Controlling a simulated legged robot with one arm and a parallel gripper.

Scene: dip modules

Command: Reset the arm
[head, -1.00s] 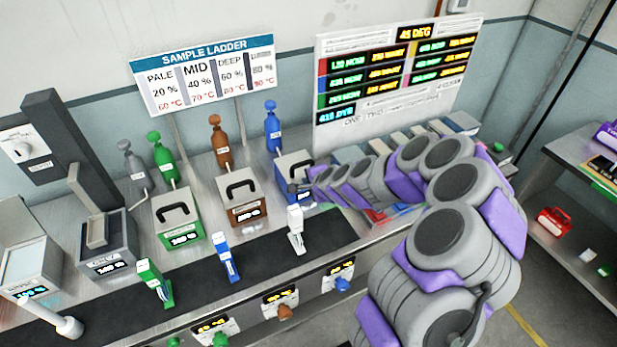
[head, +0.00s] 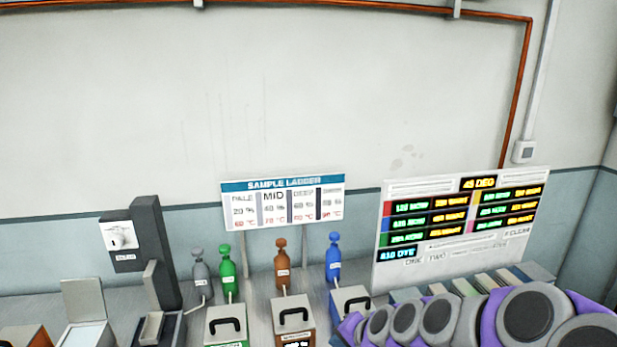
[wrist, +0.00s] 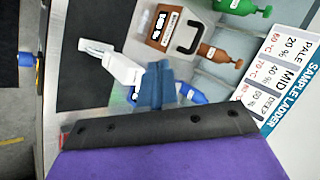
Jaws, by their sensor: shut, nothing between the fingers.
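My arm reaches in from the lower right of the head view, its grey and purple links low over the bench. The far end of the arm is low in that view near the blue-bottle station, and its fingers cannot be made out there. In the wrist view my gripper (wrist: 156,86) shows as blue-grey fingers close together above a dark bar, with nothing held. Behind it are a white dispenser-like tool (wrist: 112,62) and a blue bottle (wrist: 190,93), partly hidden. Whether the fingers touch either cannot be told.
Grey, green (head: 227,272), brown (head: 281,265) and blue bottles stand along the bench. Handled boxes (head: 293,318) sit before them. The sample ladder sign (head: 283,200) and a readout board (head: 462,225) stand behind.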

